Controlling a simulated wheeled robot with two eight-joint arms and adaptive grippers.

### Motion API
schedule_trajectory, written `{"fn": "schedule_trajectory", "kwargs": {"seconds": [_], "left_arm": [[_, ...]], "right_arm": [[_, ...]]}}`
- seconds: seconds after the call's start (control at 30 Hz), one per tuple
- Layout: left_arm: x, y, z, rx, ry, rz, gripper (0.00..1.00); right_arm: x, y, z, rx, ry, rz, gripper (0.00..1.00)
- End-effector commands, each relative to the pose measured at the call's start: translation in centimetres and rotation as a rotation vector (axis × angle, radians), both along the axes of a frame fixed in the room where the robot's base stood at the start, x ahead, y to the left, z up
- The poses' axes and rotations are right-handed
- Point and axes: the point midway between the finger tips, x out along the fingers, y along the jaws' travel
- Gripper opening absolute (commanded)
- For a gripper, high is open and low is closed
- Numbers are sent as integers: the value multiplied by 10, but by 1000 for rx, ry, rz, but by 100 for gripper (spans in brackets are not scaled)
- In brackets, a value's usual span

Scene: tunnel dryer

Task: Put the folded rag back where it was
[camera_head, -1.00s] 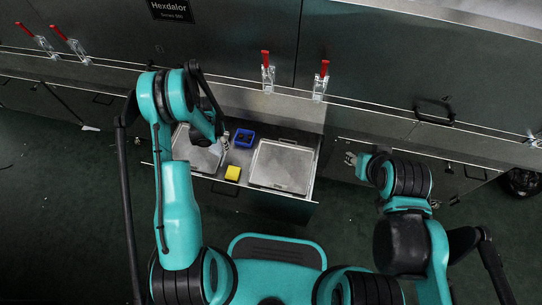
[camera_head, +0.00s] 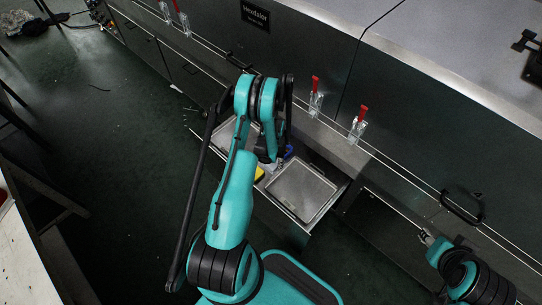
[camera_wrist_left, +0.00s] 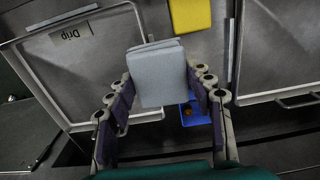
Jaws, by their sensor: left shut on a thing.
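The folded rag (camera_wrist_left: 158,75) is a pale grey-blue folded pad in the left wrist view. My left gripper (camera_wrist_left: 160,92) is shut on it, with one finger along each side. In the head view this gripper (camera_head: 279,165) is over the open drawer (camera_head: 330,204), and the rag is hard to make out there. Below the rag lie a blue tray (camera_wrist_left: 200,116), partly hidden by the rag and a finger, and a yellow block (camera_wrist_left: 190,15). My right gripper (camera_head: 425,238) is at the lower right, too small to tell its jaws.
A metal tray marked "Drip" (camera_wrist_left: 45,75) lies on one side in the drawer, and another metal tray (camera_head: 301,191) on the other. Red-handled clamps (camera_head: 361,118) stand along the machine's ledge. A dark handle (camera_head: 462,208) sticks out of the panel at right.

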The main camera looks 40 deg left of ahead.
Motion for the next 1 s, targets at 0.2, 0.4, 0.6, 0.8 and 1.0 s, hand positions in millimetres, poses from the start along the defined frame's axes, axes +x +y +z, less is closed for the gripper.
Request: {"fn": "schedule_trajectory", "kwargs": {"seconds": [0.2, 0.4, 0.6, 0.8, 1.0], "left_arm": [[27, 36, -31, 0, 0, 2, 25], [40, 53, -43, 0, 0, 0, 25], [42, 55, -60, 0, 0, -1, 25], [42, 55, -84, 0, 0, -1, 25], [42, 55, -82, 0, 0, -1, 25]], "right_arm": [[0, 0, -20, 0, 0, 0, 40], [0, 0, -27, 0, 0, 0, 40], [0, 0, -36, 0, 0, 0, 40], [0, 0, -48, 0, 0, 0, 40], [0, 0, -45, 0, 0, 0, 40]]}}
